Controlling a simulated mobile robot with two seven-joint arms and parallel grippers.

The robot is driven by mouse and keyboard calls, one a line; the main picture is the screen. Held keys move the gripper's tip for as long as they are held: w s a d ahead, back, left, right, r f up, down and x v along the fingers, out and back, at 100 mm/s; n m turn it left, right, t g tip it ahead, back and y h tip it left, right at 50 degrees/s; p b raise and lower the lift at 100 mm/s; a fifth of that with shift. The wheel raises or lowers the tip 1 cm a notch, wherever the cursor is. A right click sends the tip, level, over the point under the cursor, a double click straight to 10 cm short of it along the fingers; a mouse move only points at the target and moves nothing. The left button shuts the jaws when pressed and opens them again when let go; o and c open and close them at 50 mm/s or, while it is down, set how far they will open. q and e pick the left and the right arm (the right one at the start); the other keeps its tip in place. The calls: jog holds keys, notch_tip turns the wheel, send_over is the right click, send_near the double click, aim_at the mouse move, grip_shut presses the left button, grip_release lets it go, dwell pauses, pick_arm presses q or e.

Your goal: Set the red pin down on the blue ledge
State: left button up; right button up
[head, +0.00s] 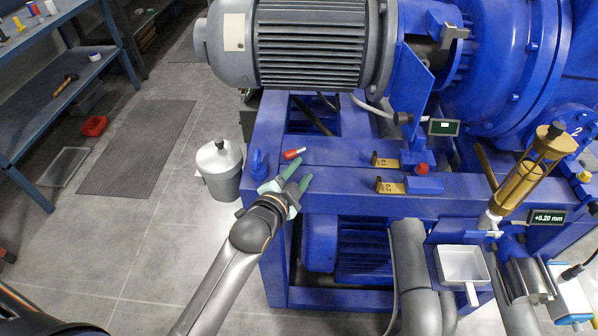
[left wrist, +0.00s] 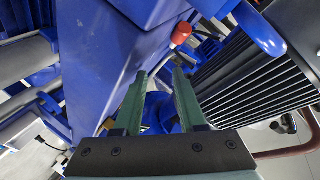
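The red pin (head: 293,153) lies on the blue ledge (head: 340,152) of the machine frame, below the grey motor. It also shows in the left wrist view as a red head with a short pale shank (left wrist: 181,33). My left gripper (head: 286,172) has its green fingers apart with nothing between them. It is close to the pin, on its near side. In the left wrist view the pin lies beyond the open fingertips (left wrist: 160,78), apart from them. My right gripper is not in view.
A grey lidded canister (head: 220,168) stands left of the frame. A blue hook (head: 258,163) rises from the frame's left end. Brass tags (head: 390,187) and a red knob (head: 421,169) sit to the right. The large motor (head: 300,45) overhangs behind.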

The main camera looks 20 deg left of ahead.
pick_arm(q)
jog(key=shift+s+d+f, duration=0.2)
jog(key=shift+d+f, duration=0.05)
jog(key=shift+f, duration=0.25)
jog(key=shift+s+r+p, duration=0.2)
jog(key=shift+s+p, duration=0.2)
jog(key=shift+p, duration=0.1)
jog(key=p+v, duration=0.3)
jog(key=v, duration=0.8)
jog(key=shift+a+r, duration=0.3)
jog(key=shift+r, duration=0.2)
jog(key=s+f+n+g, duration=0.3)
jog(key=s+f+n, duration=0.1)
jog(key=f, duration=0.5)
jog(key=s+f+n+g+h, duration=0.1)
jog(key=s+f+n+g, duration=0.1)
jog(key=s+f+n, duration=0.2)
jog(key=s+d+f, duration=0.1)
jog(key=s+f, duration=0.2)
jog(key=f, duration=0.2)
jog(key=shift+f+g, duration=0.35)
jog(key=shift+g, duration=0.05)
